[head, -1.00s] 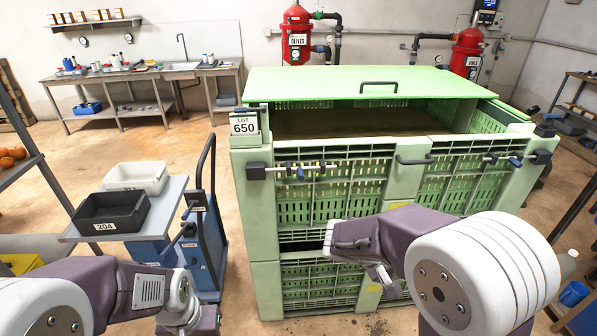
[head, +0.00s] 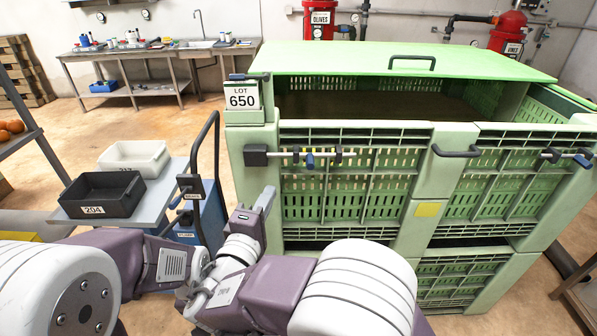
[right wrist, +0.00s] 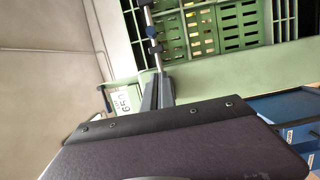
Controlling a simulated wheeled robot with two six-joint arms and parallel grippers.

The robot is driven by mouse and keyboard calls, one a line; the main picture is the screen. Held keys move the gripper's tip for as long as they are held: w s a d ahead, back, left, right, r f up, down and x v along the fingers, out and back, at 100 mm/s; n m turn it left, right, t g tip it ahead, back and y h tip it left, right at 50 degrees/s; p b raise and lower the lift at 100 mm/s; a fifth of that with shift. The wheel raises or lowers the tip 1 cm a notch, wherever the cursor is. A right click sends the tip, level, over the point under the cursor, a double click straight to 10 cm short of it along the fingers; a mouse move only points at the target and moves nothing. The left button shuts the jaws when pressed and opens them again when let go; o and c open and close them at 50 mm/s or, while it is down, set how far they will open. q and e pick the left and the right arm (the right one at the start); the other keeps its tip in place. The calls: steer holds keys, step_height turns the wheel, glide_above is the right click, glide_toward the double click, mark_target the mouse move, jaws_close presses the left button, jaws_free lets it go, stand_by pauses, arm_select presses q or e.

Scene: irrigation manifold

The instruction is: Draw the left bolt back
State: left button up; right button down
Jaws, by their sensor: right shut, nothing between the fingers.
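The left bolt (head: 300,155) is a metal rod with a blue handle (head: 310,161), lying across the upper left front of the green crate (head: 405,230). Its left end meets a dark block (head: 256,155) below the lot 650 card. My right gripper (head: 267,193) is shut and empty, a little below that block in the head view. In the right wrist view its fingers (right wrist: 158,78) point along the line of the rod (right wrist: 148,18); the block is not distinct there. I cannot tell whether the fingers touch anything. My left arm enters at left, but its gripper does not show.
A second bolt (head: 566,156) is on the crate's right front. A dark fixed handle (head: 456,152) sits between the bolts. A blue trolley with a black bin (head: 103,194) and a white bin (head: 134,157) stands left of the crate. Open floor lies behind the trolley.

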mark_target(308, 160)
steer(key=w+d+p, duration=0.1)
steer(key=w+d, duration=0.5)
steer(key=w, duration=0.3)
steer(key=shift+w+d+p, duration=0.2)
steer(key=shift+p, duration=0.1)
steer(key=d+b, duration=0.6)
steer(key=shift+r, duration=0.1)
steer(key=shift+a, duration=0.1)
